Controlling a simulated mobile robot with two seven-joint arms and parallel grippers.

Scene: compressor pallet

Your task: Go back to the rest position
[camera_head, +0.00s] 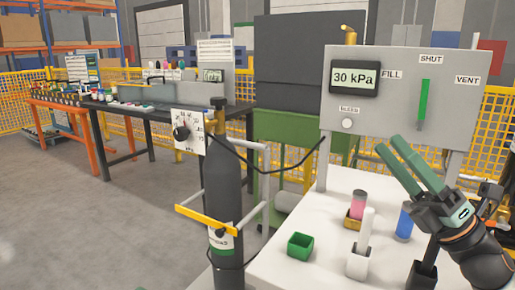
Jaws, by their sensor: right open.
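My right gripper (389,147) is at the right, in front of the lower edge of the grey control panel (350,54). Its two green fingers point up and left, stand apart, and hold nothing. My left gripper is out of view. The panel display (355,79) reads 30 kPa. The green lever (424,104) stands upright below the word SHUT, with FILL to its left and VENT to its right.
Below my right gripper, the white bench (318,268) bears a green box (300,246), a pink-filled vial (358,205), a white cylinder (366,228) and a blue cylinder (404,223). A dark gas bottle (223,178) stands left of the bench. Open floor (90,220) lies farther left.

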